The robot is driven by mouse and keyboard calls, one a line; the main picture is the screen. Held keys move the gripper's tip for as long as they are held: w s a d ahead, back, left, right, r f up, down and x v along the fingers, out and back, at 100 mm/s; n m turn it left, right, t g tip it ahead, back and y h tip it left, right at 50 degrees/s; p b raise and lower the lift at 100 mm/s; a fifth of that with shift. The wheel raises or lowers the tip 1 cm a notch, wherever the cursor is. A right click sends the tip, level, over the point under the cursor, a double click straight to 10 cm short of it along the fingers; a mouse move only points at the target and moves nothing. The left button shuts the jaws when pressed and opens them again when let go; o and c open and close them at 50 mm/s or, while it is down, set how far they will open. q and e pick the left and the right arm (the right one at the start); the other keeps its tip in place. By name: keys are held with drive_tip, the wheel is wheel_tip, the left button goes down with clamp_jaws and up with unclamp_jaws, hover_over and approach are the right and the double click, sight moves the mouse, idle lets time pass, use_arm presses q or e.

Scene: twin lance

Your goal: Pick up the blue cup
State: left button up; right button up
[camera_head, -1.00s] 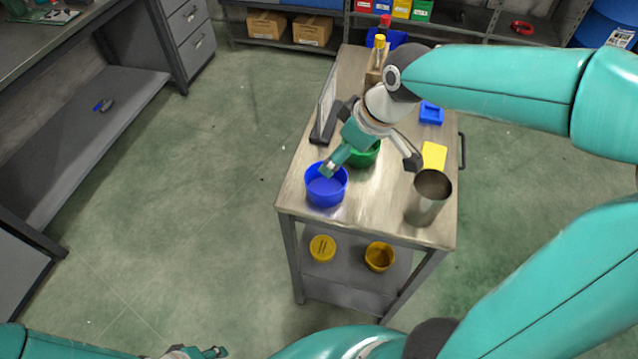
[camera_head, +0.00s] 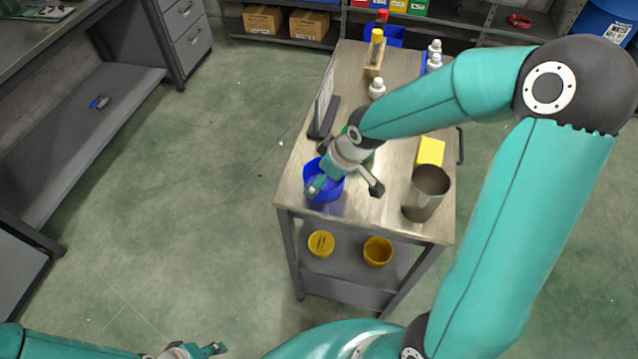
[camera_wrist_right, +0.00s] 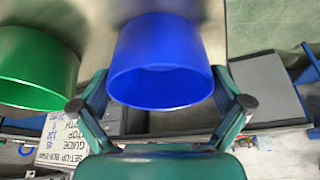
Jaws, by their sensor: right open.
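The blue cup (camera_head: 327,187) stands at the near left corner of the trolley top. It also shows in the right wrist view (camera_wrist_right: 160,62), centred ahead of the two fingers. My right gripper (camera_head: 344,189) is open, with one finger over the cup's left part and the other to its right; it also shows in the right wrist view (camera_wrist_right: 161,103). I cannot tell whether a finger touches the cup. My left gripper (camera_head: 212,350) is at the bottom edge, partly out of frame, and its opening is unclear.
A green cup (camera_wrist_right: 35,65) stands beside the blue cup, mostly hidden by my right gripper in the head view. A steel tumbler (camera_head: 427,193) and a yellow block (camera_head: 430,151) stand to the right. White bottles (camera_head: 377,88) and a dark-based upright panel (camera_head: 323,105) are farther back.

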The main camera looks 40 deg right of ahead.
drive_tip(key=shift+f, duration=0.25)
drive_tip(key=c, duration=0.9)
drive_tip(key=shift+o, duration=0.2)
drive_tip(key=shift+r, duration=0.15)
